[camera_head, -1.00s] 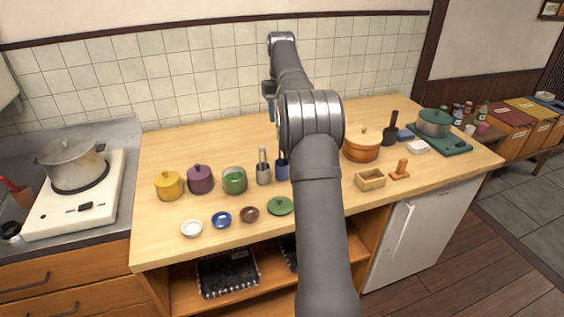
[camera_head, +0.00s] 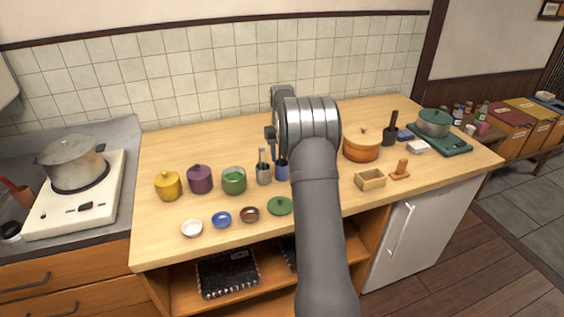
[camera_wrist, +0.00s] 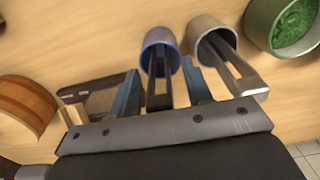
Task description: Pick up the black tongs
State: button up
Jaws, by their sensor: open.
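The black tongs (camera_wrist: 159,98) stand in a blue cup (camera_wrist: 160,45) in the wrist view, their upper end towards me. My gripper (camera_wrist: 158,67) is open, with one blue-grey finger on each side of the tongs in the picture; no contact shows. In the head view my gripper (camera_head: 271,135) is partly hidden by my arm, above the counter near the blue cup (camera_head: 282,170). The tongs cannot be made out there.
A grey-beige cup (camera_wrist: 210,35) with silver tongs (camera_wrist: 233,68) stands close beside the blue cup. A green-filled jar (camera_wrist: 290,28) is beyond it. An orange pot (camera_head: 361,146) and small wooden box (camera_head: 370,180) stand right of my arm.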

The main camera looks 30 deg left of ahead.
jog(key=shift+f, duration=0.6)
grip_shut()
